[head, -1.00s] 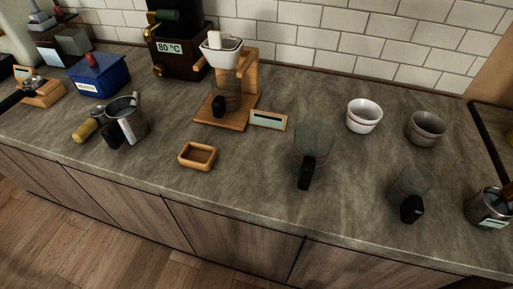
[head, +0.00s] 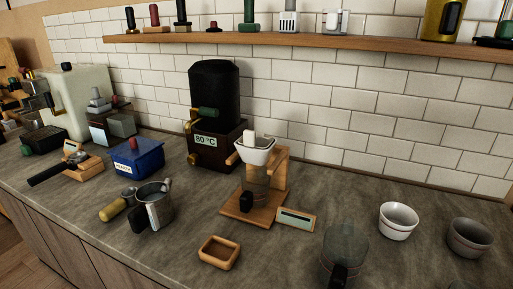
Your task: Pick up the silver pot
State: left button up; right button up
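A silver pot (head: 158,203) with a black handle stands upright on the grey counter, left of the middle in the head view. A yellow-handled tool (head: 115,208) lies close against its left side. A thin piece shows at the pot's rim, and I cannot tell whether it is in the pot or behind it. Neither of my grippers shows in the head view.
A blue box (head: 138,157) stands behind the pot. A small wooden tray (head: 219,252) lies to its front right. A wooden dripper stand (head: 262,190) and a glass jug (head: 345,250) are further right. Bare counter (head: 185,235) lies between pot and tray.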

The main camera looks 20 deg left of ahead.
aim_at(155, 209)
jog(key=u, duration=1.3)
